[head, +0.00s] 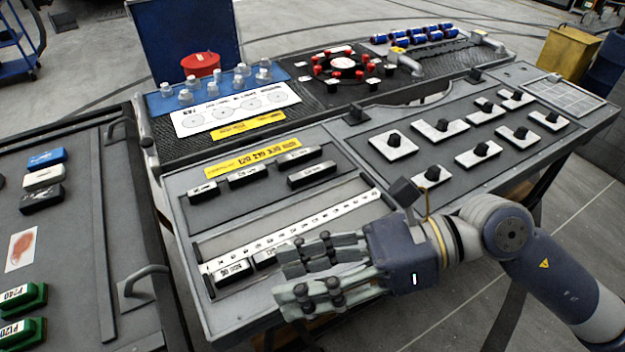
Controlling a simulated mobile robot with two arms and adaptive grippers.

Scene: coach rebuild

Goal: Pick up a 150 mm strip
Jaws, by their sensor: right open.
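Several short dark strips with silvery tops and white labels lie in a recess of the grey bench, below a yellow label (253,157); one is the strip (311,174) at the right. Their printed lengths are too small to read surely. Two more blocks, one a labelled strip (232,271), lie along the near side of a white numbered scale (300,228). My right gripper (281,279) is open, its fingers pointing left over the near edge of the bench, just right of these two blocks. It holds nothing visible and partly hides the tray behind it. My left gripper is out of view.
White plates with black knobs (394,145) cover the bench's right part. A black board with red caps (343,64) and a blue rack (215,88) stand behind. A left bench holds green blocks (22,298). Metal handles (147,278) stick up at its edge.

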